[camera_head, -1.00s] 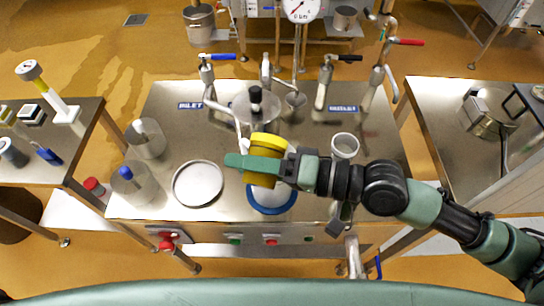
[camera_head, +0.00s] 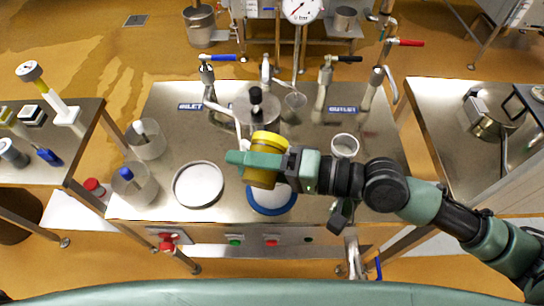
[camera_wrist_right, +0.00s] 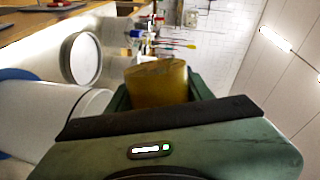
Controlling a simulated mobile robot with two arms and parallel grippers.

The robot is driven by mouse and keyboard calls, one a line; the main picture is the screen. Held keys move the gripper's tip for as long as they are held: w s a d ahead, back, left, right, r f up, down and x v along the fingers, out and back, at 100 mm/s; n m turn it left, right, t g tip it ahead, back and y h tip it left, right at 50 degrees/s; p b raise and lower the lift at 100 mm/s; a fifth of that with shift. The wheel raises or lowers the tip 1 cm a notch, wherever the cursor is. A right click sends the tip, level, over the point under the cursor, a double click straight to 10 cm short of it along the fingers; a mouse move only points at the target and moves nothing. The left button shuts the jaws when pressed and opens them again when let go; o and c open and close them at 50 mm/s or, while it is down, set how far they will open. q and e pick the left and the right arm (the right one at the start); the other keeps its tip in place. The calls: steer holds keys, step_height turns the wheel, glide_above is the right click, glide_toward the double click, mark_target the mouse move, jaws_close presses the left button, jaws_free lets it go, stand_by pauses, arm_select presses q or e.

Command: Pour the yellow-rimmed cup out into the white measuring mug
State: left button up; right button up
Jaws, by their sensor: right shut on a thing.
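My right gripper (camera_head: 262,162) is shut on the yellow-rimmed cup (camera_head: 268,140) from the right side. The cup's yellow rim shows above the fingers and its darker yellow body below. In the wrist view the cup (camera_wrist_right: 158,85) sits between the fingers; what is inside it cannot be made out. The white measuring mug (camera_wrist_right: 45,115) shows at the left of the wrist view, close beside the gripper. In the head view the mug is largely hidden under the cup and gripper, over a blue ring (camera_head: 272,210). My left gripper is not in view.
A round pale dish (camera_head: 198,184) lies left of the cup on the steel table (camera_head: 230,218). Clear beakers (camera_head: 147,146) stand at the left edge. A white-rimmed cup (camera_head: 344,146) stands behind my right arm. Taps and a lidded pot (camera_head: 258,112) line the back.

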mark_target(255, 144)
steer(key=shift+w+r+m, duration=0.1)
steer(key=shift+r+m, duration=0.15)
steer(key=shift+m, duration=0.05)
steer(key=shift+w+f+m+g, duration=0.15)
steer(key=shift+f+m+g, duration=0.2)
steer(key=shift+m, duration=0.45)
stand_by(0.6)
steer(key=shift+w+d+r+m, duration=0.15)
steer(key=shift+w+r+m, duration=0.2)
steer(key=shift+m, duration=0.35)
stand_by(0.4)
steer(key=shift+w+f+m+y, duration=0.15)
steer(key=shift+f+m+y, duration=0.2)
steer(key=shift+m, duration=0.45)
steer(key=shift+w+d+r+m+g+p, duration=0.15)
steer(key=shift+w+r+m+g+p, duration=0.3)
steer(key=shift+m, duration=0.45)
stand_by(0.7)
steer(key=shift+w+d+r+m+y+p, duration=0.15)
steer(key=shift+w+m+p, duration=0.25)
steer(key=shift+m, duration=0.35)
steer(key=shift+w+d+r+m+y+p, duration=0.15)
steer(key=shift+w+m+p, duration=0.15)
steer(key=shift+m+p, duration=0.35)
stand_by(1.4)
